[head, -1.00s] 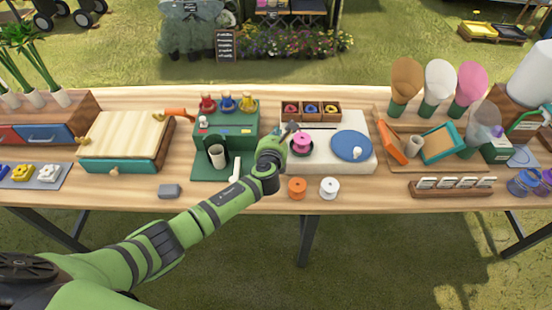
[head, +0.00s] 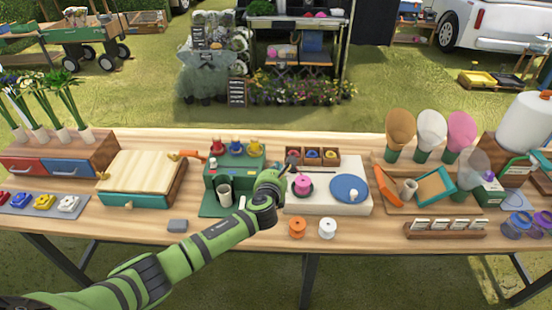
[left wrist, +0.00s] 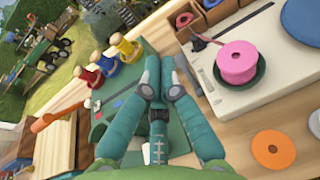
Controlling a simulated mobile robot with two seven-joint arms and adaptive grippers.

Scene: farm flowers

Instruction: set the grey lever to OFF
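A slim dark grey bar (left wrist: 207,41), which looks like the lever, lies over the back left of the white base with the pink spool in the left wrist view. Its dark end (head: 292,160) shows small in the head view. No ON or OFF marking can be read. My left gripper (left wrist: 160,62) has its teal fingers close together with nothing visible between them; it looks shut. In the head view, my left gripper (head: 271,178) is between the green stand and the white base, left of the pink spool (head: 303,184). Contact cannot be told. My right gripper is not in view.
The white base (head: 325,205) also bears a blue disc (head: 350,188). An orange spool (head: 297,228) and a white spool (head: 327,228) stand in front. The table's front strip is mostly clear.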

